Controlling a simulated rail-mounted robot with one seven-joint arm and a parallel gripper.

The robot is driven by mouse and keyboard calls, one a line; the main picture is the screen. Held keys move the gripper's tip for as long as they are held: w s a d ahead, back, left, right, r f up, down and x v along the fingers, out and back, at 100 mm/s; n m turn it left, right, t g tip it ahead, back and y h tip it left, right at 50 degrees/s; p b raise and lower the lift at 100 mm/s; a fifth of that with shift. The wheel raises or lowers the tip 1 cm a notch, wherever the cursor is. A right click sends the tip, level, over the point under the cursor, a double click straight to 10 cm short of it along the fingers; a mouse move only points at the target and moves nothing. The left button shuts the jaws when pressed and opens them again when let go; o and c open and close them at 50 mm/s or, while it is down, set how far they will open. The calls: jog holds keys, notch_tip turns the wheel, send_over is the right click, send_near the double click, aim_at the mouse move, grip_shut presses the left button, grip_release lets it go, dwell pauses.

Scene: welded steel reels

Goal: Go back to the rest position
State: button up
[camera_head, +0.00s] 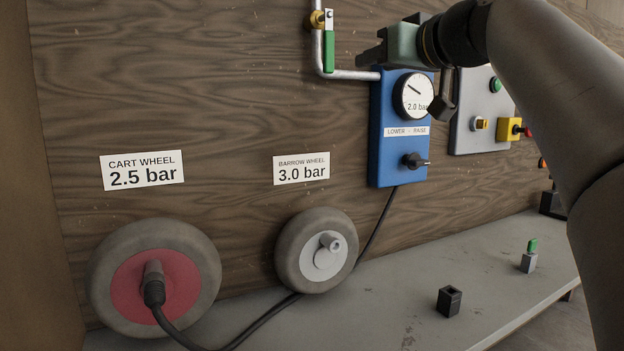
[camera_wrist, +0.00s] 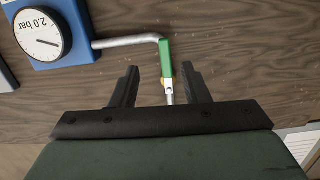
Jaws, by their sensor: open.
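My gripper (camera_head: 366,46) is at the top of the head view, in front of the plywood wall and just above the blue regulator panel. In the wrist view its two black fingers (camera_wrist: 160,67) stand apart with nothing held between them. A green valve handle (camera_head: 328,50) hangs straight down on the pipe, left of my gripper. In the wrist view the green handle (camera_wrist: 165,57) shows beyond and between the fingertips. My arm fills the right side of the head view and hides part of the wall.
The blue panel (camera_head: 386,150) carries a 2.0 bar gauge (camera_head: 413,94) and a black knob (camera_head: 412,160). A hose chuck sits on the cart wheel (camera_head: 120,240); the barrow wheel (camera_head: 290,250) is bare. A grey control panel (camera_head: 467,85) is at right. Small blocks stand on the bench (camera_head: 400,310).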

jog(key=s+a+f+m+g+h+p, duration=0.15)
jog(key=f+g+p, duration=0.3)
jog(key=f, duration=0.55)
jog(key=s+a+f+m+g+h+p, duration=0.1)
jog(key=s+f+m+g+h+p, duration=0.15)
jog(key=f+p, duration=0.6)
jog(key=s+d+f+g+h+p, duration=0.2)
jog(key=s+f+g+p, duration=0.3)
jog(key=s+f, duration=1.6)
jog(key=s+g, duration=0.1)
jog(key=g, duration=0.2)
jog(key=shift+s+d+h, duration=0.25)
jog(key=shift+s+h, duration=0.15)
